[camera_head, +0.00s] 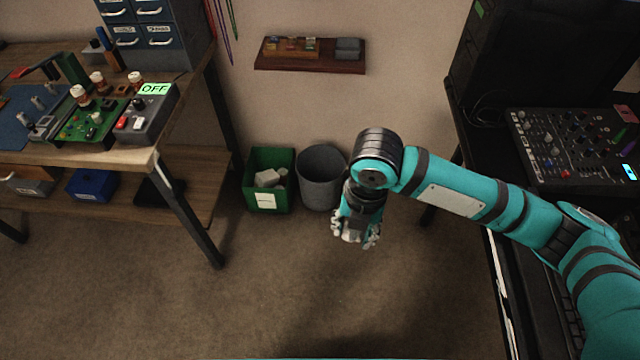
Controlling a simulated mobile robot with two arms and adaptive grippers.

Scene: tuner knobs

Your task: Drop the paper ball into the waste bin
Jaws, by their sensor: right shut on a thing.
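My right gripper (355,240) points down over the carpet, in front of and slightly right of the bins. It is shut on a small whitish thing, which looks like the paper ball (350,236); the fingers and wrist hide most of it. The grey round waste bin (309,190) stands on the floor by the wall, behind and left of the gripper. My right wrist covers part of the view near its right side. My left gripper is not in view.
A green square bin (256,200) with pale crumpled pieces in it stands left of the grey bin. A wooden workbench (140,155) is at the left, a black desk with a mixer (570,145) at the right. A wall shelf (300,66) hangs above. The front carpet is clear.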

